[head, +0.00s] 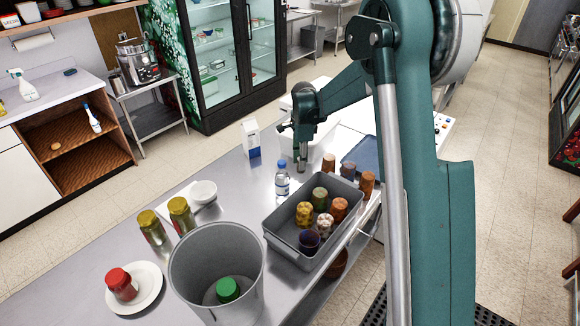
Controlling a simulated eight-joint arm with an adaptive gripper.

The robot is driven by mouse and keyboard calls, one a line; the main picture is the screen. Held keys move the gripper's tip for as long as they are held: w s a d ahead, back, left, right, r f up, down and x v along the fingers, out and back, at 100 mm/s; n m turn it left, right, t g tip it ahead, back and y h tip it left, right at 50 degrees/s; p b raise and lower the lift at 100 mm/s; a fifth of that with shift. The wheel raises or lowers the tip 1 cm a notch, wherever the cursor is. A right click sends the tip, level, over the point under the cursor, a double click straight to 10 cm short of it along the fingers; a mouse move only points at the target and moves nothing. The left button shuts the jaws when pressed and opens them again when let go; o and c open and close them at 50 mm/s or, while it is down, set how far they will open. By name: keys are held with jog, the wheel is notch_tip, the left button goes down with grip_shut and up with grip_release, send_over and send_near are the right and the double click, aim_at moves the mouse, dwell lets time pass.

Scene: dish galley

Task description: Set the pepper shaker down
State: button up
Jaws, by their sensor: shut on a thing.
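My gripper (301,148) is at the middle of the steel counter (220,226), pointing down, just behind the grey tub and to the right of the water bottle. It is shut on a small greyish thing, taken to be the pepper shaker (301,166), which shows only as a short stub below the fingers. Its details are too small to make out. I cannot tell whether its base touches the counter.
A water bottle (282,181) stands close by the gripper. A grey tub (281,243) holds several colored cups, with brown cups (328,163) beyond it. A carton (250,139), yellow-topped jars (181,215), a large bucket (182,270) and a plate (152,295) stand left.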

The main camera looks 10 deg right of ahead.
jog(key=w+a+m, duration=0.1)
jog(key=w+a, duration=0.3)
jog(key=a, duration=0.4)
jog(key=w+a+m, duration=0.1)
jog(key=w+a, duration=0.3)
jog(key=a, duration=0.4)
jog(key=shift+w+a+r+m+b, duration=0.2)
jog(key=shift+a+m+b, duration=0.1)
jog(key=shift+a+b, duration=0.1)
jog(key=shift+f, duration=0.2)
jog(key=shift+f, duration=3)
jog(key=shift+f, duration=1.9)
jog(key=shift+f, duration=0.15)
jog(key=o, duration=0.9)
